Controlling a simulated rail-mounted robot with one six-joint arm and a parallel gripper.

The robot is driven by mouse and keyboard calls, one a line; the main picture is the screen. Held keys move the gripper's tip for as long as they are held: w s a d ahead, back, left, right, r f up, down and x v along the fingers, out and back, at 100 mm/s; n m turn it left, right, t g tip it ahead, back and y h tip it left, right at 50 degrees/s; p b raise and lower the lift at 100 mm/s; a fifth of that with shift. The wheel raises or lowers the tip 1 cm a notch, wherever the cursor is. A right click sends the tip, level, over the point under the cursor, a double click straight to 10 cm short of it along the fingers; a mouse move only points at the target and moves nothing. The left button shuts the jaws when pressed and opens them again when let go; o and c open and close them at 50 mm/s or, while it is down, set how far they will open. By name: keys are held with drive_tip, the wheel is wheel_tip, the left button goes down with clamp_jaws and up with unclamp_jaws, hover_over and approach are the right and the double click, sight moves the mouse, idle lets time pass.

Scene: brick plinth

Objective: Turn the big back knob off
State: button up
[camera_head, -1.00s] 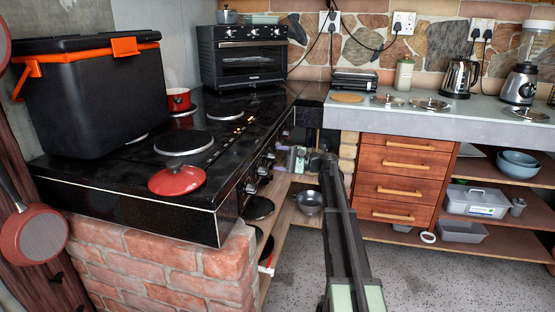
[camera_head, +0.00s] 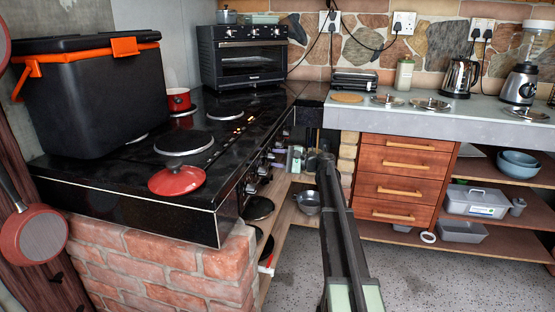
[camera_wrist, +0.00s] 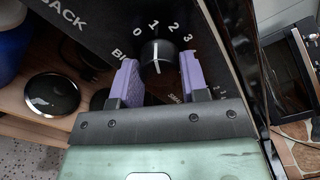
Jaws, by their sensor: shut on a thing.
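The big back knob (camera_wrist: 157,56) is round and black with a white pointer line. It sits on a black panel marked BACK and BIG, with the numbers 0 to 3 around it. The line lies along the direction of the 1. My gripper (camera_wrist: 158,64) has its two purple fingers on either side of the knob and is shut on it.
The black stove top (camera_head: 110,178) carries a cool box (camera_head: 90,100), a red lid (camera_head: 177,180), a red pot (camera_head: 178,98) and an oven (camera_head: 245,55). A wooden shelf below holds a metal pot (camera_head: 308,203) and pans. Wooden drawers (camera_head: 400,187) stand to the right.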

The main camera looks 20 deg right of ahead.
drive_tip(key=shift+n, duration=2.7)
drive_tip(key=o, duration=0.9)
drive_tip(key=v, duration=1)
drive_tip(key=shift+s+d, duration=0.25)
drive_tip(key=shift+d, duration=0.05)
